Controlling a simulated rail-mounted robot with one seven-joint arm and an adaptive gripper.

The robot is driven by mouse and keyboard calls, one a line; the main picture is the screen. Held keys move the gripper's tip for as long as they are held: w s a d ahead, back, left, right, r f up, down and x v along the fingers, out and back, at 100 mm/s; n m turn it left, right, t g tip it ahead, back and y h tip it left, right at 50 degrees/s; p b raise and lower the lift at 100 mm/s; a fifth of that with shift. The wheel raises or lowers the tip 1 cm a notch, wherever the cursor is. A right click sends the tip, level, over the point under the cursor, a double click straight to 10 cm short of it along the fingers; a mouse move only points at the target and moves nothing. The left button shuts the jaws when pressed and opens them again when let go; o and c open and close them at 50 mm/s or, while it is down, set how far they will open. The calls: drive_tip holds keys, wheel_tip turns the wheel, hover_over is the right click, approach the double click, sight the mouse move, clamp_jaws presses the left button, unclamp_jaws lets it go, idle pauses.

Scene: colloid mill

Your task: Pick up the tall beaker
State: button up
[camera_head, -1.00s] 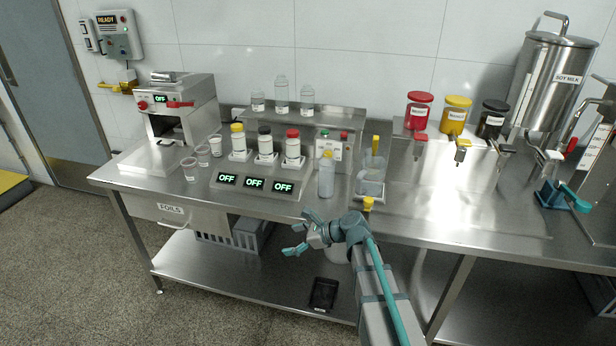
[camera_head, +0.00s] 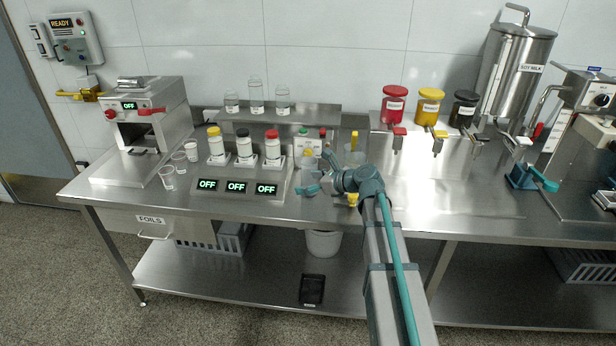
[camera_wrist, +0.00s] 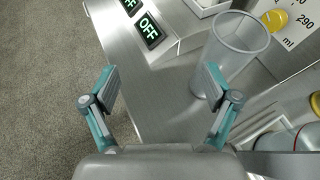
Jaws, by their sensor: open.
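The tall beaker, a clear open-topped cylinder, stands upright on the bench in the wrist view (camera_wrist: 238,45), right of my gripper. In the head view the tall beaker (camera_head: 307,172) is partly hidden by my fingers and hard to make out. My gripper (camera_head: 320,176) is open and empty, low over the front part of the bench. In the wrist view my gripper (camera_wrist: 160,82) has nothing between its fingers. Its right finger overlaps the beaker's lower left side in the picture; I cannot tell whether they touch.
The OFF display panel (camera_head: 236,187) and capped bottles (camera_head: 244,146) stand left of the beaker. A white box (camera_head: 312,142) is behind it, with a yellow round part (camera_wrist: 274,19) and ml marks. A yellow-topped item (camera_head: 353,199) sits right of my gripper.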

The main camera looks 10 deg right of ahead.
drive_tip(key=m+t+h, duration=0.1)
drive_tip(key=m+t, duration=0.1)
approach(304, 162)
drive_tip(key=shift+h, duration=0.3)
drive_tip(key=shift+p+x, duration=1.85)
drive_tip(key=shift+x, duration=1.85)
drive_tip(key=shift+s+a+r, duration=0.1)
drive_tip(key=shift+s+a, duration=0.05)
drive_tip(key=c, duration=1.4)
drive_tip(key=shift+r, duration=0.1)
